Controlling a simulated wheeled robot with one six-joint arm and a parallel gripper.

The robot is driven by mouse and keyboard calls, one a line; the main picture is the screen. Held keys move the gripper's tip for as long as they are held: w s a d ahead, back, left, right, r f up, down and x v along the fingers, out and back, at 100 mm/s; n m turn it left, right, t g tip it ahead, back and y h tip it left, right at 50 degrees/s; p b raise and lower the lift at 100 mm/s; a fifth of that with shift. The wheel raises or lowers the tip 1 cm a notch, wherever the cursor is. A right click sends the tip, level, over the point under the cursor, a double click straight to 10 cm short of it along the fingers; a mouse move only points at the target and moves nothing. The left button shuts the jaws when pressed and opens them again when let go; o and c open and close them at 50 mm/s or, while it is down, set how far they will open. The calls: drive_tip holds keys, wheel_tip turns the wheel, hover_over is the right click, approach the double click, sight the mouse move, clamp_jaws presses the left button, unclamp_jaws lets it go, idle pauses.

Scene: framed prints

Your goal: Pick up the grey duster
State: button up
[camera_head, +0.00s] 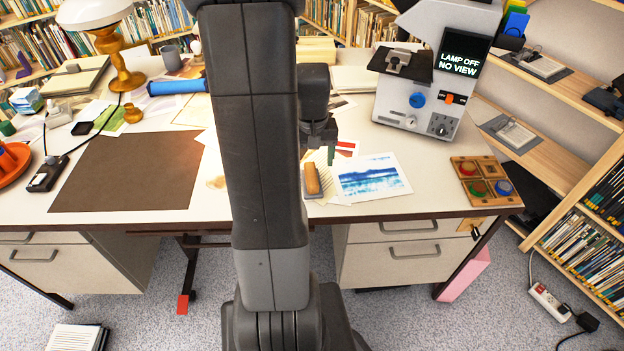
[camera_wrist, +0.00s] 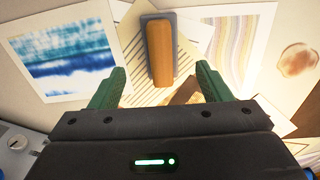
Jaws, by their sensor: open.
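The grey duster lies on papers on the desk, with an orange-brown wooden handle on a grey pad. In the wrist view the duster (camera_wrist: 149,50) is upright in the picture, just beyond and between the fingertips. My gripper (camera_wrist: 158,88) is open, with green fingers on either side of a gap that holds nothing. In the head view my gripper (camera_head: 325,150) hangs over the desk behind the duster, its fingers small and partly hidden.
A blue seascape print (camera_head: 370,177) lies right of the duster. A machine reading "LAMP OFF NO VIEW" (camera_head: 420,105) stands at the back right. A wooden tray with coloured discs (camera_head: 464,192) is at the right edge. A brown mat (camera_head: 130,172) covers the left.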

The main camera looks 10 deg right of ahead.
sight(311, 173)
drive_tip(key=shift+f+b, duration=0.3)
drive_tip(key=shift+f, duration=3.05)
drive_tip(key=shift+w, duration=0.1)
drive_tip(key=c, duration=1.1)
wheel_tip(311, 173, up, 10)
drive_tip(key=shift+r+p, duration=0.1)
drive_tip(key=shift+p, duration=0.5)
drive_tip(key=shift+o, duration=1.1)
drive_tip(key=shift+c, duration=0.4)
